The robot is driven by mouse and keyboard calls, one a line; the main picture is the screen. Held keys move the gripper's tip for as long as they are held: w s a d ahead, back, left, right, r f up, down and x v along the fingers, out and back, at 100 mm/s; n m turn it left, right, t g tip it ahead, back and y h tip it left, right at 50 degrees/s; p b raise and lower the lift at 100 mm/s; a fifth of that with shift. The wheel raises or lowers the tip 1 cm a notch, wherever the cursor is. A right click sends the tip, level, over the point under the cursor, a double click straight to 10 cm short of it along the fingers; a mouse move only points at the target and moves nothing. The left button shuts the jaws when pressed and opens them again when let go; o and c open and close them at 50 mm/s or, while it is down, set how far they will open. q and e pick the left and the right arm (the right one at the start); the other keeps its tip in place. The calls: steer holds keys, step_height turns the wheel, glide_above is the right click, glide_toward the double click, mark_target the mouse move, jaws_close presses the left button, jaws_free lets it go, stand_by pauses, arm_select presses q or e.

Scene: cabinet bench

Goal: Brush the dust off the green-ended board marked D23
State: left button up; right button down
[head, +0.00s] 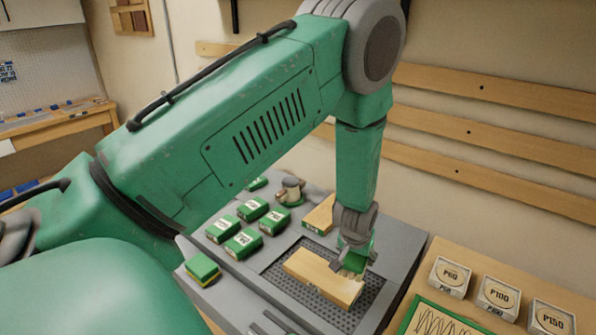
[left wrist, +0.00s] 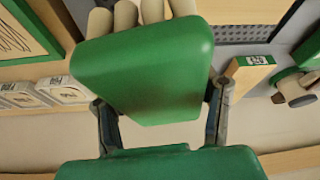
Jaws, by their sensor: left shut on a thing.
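My left gripper (head: 355,258) is shut on a green brush (left wrist: 145,65) with several thick pale bristle tufts (left wrist: 140,14). In the left wrist view the brush sits between the two fingers (left wrist: 160,112). In the head view the tufts are over the right part of a pale wooden board (head: 310,274), which lies on a dark perforated plate; I cannot tell whether they touch it. No mark on this board is readable. A second wooden board (head: 321,213) with a green, labelled end lies behind; a green labelled end also shows in the left wrist view (left wrist: 256,60). My right gripper is not in view.
Several green labelled blocks (head: 243,243) stand left of the perforated plate (head: 372,290), with a green-and-yellow block (head: 202,268) nearer. A small round-topped object (head: 291,191) stands behind. Boxes marked P60 (head: 449,277), P100 (head: 497,297) and P150 stand at right.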

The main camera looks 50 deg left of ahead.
arm_select(q)
steer(key=shift+d+r, duration=0.1)
steer(key=shift+d, duration=0.3)
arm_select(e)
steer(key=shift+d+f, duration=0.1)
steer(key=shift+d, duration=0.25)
arm_select(q)
steer(key=shift+a, duration=0.1)
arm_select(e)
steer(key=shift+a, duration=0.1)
